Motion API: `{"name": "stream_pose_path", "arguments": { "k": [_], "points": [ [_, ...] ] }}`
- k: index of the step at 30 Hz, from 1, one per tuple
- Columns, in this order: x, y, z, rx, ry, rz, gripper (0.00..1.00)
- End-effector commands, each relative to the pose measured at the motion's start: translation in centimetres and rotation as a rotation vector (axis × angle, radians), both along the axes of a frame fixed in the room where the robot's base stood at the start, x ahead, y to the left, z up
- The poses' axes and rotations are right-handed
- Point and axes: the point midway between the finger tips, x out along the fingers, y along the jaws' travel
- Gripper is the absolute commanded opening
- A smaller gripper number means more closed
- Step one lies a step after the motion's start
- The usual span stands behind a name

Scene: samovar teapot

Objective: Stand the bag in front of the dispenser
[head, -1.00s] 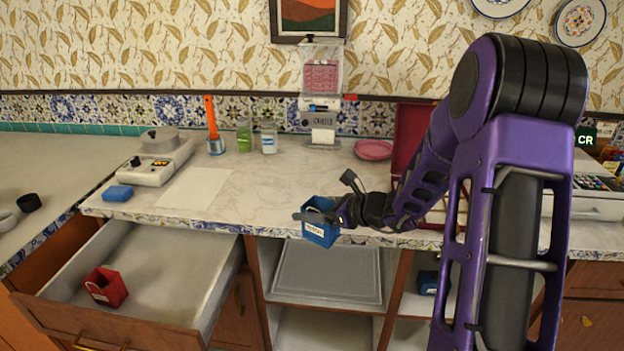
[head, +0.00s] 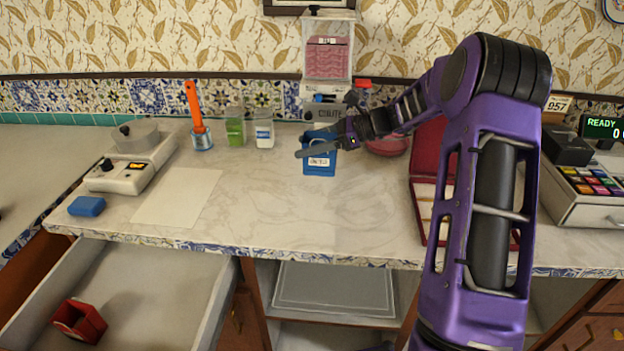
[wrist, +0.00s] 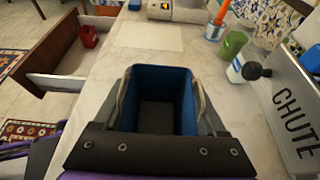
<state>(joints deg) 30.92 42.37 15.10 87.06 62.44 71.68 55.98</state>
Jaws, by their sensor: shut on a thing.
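A blue bag (head: 320,163) with a white label hangs in my gripper (head: 328,148), in front of the dispenser (head: 327,75) in the head view. The dispenser is a clear box of pink contents above a grey chute, and the bag and gripper hide part of its lower front. In the wrist view the open, empty bag (wrist: 157,105) is upright between the fingers of my gripper (wrist: 158,115), and the chute plate (wrist: 290,105) is close on the right. I cannot tell whether the bag's base touches the counter (head: 270,210).
A green jar (head: 235,127), a white-labelled jar (head: 264,130) and an orange-handled tool (head: 196,115) stand left of the bag. A pink plate (head: 388,145) and an open red case (head: 425,200) are on the right. The front middle counter is clear. A drawer (head: 150,285) stands open below.

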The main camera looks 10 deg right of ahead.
Motion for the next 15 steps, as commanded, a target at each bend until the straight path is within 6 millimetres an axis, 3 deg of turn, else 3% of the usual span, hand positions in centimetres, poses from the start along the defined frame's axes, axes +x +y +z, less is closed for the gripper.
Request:
{"name": "stream_pose_path", "arguments": {
  "k": [4,15],
  "points": [
    [-0.1,0.1,-3.2,0.002,0.004,0.0,0.21],
    [-0.1,0.1,-7.8,0.002,0.003,0.0,0.21]
  ]
}}
